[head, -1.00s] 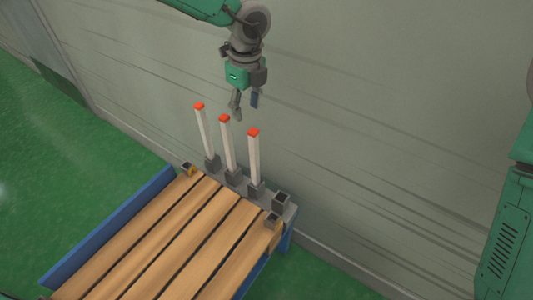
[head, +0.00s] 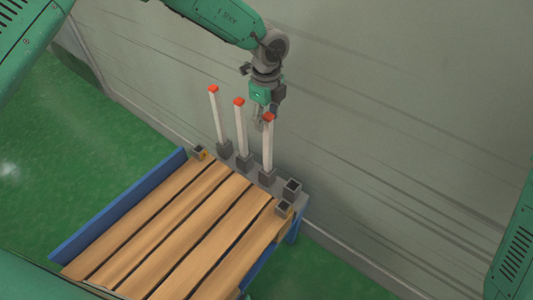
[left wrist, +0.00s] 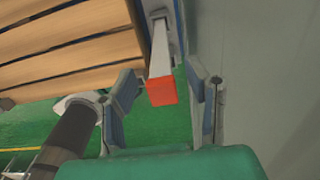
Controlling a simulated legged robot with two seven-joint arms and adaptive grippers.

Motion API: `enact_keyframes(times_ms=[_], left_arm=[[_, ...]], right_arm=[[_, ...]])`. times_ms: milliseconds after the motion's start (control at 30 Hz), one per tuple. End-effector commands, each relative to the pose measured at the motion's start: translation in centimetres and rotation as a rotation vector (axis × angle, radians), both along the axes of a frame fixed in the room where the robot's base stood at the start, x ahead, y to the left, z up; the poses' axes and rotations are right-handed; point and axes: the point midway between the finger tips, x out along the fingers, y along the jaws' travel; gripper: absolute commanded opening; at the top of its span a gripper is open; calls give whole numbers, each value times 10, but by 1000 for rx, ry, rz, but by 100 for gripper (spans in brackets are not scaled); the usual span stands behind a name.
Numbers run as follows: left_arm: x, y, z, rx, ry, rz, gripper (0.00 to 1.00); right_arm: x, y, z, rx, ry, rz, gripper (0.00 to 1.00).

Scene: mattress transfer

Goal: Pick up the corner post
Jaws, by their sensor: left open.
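Three white corner posts with red tops stand upright in grey sockets at the far end of the wooden-slatted bed frame: a left post (head: 218,118), a middle post (head: 241,130) and a right post (head: 268,146). My left gripper (head: 263,122) is open, pointing down, close to the top of the right post, which partly hides its fingers. In the left wrist view a post's red top (left wrist: 162,91) lies between the two spread fingers of my left gripper (left wrist: 168,108). I cannot tell whether they touch it. My right gripper is not in view.
The slatted bed (head: 185,225) has a blue side rail (head: 120,205). Empty grey sockets stand at its far right corner (head: 292,188) and far left corner (head: 199,152). A grey wall (head: 400,120) rises close behind the posts. Green floor is clear at left.

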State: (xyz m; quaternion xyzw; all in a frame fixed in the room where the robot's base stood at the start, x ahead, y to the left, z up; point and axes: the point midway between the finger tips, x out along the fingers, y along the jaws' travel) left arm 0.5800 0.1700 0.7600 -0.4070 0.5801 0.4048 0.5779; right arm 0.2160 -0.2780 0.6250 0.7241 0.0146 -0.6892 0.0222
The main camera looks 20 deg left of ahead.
Motion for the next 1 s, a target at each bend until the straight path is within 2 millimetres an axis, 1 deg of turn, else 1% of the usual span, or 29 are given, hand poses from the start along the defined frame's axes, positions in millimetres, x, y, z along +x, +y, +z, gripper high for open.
enact_keyframes(times_ms=[33,100,200,367,500,833,933,1000], left_arm=[[0,0,-11,1,2,-1,43],[0,-1,-19,1,2,-1,43],[0,-1,-23,1,-1,-1,43],[0,0,-22,0,-1,0,43],[0,0,-23,-1,-1,0,0],[0,1,-22,1,0,0,0],[0,1,-13,1,0,0,0],[1,1,0,0,-3,0,0]], right_arm=[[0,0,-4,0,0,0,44],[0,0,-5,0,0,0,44],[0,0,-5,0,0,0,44],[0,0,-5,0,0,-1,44],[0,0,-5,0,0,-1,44],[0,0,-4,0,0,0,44],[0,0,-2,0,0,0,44],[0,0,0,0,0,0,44]])
